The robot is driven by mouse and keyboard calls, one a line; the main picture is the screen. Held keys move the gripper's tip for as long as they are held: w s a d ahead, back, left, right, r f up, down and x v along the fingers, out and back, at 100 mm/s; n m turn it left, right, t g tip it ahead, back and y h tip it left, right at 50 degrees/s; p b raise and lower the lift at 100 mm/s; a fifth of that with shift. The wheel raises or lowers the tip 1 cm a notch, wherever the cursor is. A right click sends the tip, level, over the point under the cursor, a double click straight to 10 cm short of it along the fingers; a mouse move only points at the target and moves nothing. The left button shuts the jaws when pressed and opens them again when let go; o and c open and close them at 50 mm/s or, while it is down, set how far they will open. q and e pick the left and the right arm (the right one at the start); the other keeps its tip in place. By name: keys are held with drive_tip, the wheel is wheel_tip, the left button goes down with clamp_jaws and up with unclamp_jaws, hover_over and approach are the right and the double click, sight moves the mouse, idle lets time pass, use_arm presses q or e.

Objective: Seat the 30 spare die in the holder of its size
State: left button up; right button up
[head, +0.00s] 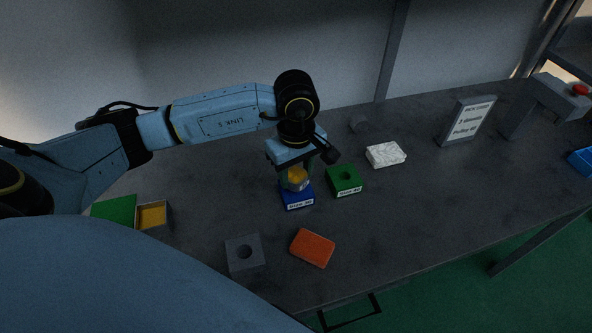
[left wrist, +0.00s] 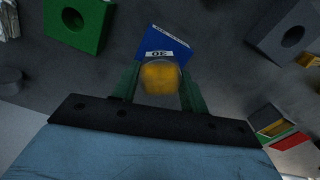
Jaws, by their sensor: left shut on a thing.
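My left gripper (head: 297,182) is shut on the spare die (head: 297,174), which has a yellow top and a pale marked side. In the left wrist view the die (left wrist: 160,78) sits between the green fingers, with a white "30" mark at its edge. The blue holder (head: 297,202), its front label seeming to read size 30, is directly below. It also shows in the left wrist view (left wrist: 163,38); its hole is hidden by the die. I cannot tell whether the die is above or partly in it. My right gripper is not in view.
A green holder (head: 344,182) stands just right of the blue one. A grey holder (head: 244,255) and an orange block (head: 312,248) lie nearer. A white block (head: 386,154), a sign (head: 468,121) and an open box with yellow inside (head: 152,216) are around. The bench's right middle is clear.

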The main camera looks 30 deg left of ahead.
sight(296, 175)
use_arm(q)
drive_tip(key=shift+f+b, duration=0.65)
drive_tip(key=shift+f, duration=0.1)
drive_tip(key=o, duration=1.4)
drive_tip(key=shift+o, duration=0.2)
wheel_tip(296, 175, up, 13)
drive_tip(key=shift+r, duration=0.2)
